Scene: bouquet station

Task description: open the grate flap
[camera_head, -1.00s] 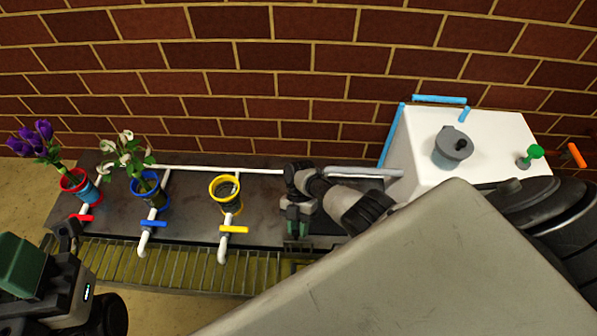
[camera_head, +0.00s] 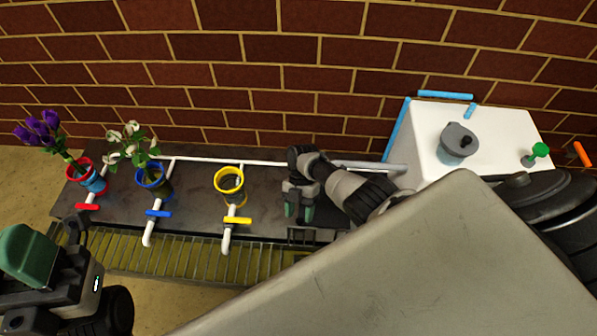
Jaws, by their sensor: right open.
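The metal grate (camera_head: 190,255) runs along the front edge of the dark counter, with thin bars over a yellowish trough. A darker barred section at its right end (camera_head: 303,236) lies just below my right gripper; I cannot tell for sure whether this is the flap or how it stands. My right gripper (camera_head: 299,213) points down above the counter's front edge, open and empty, its two green-padded fingers apart. My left gripper (camera_head: 55,240) is at the lower left, cut by the frame edge, in front of the grate's left end; its jaw opening is unclear.
Red (camera_head: 88,176), blue (camera_head: 155,190) and yellow (camera_head: 230,186) pots stand on the counter (camera_head: 265,200), with flowers in the red and blue ones. White pipes with coloured valves project in front. A white tank (camera_head: 490,150) stands at the right. My own grey body hides the lower right.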

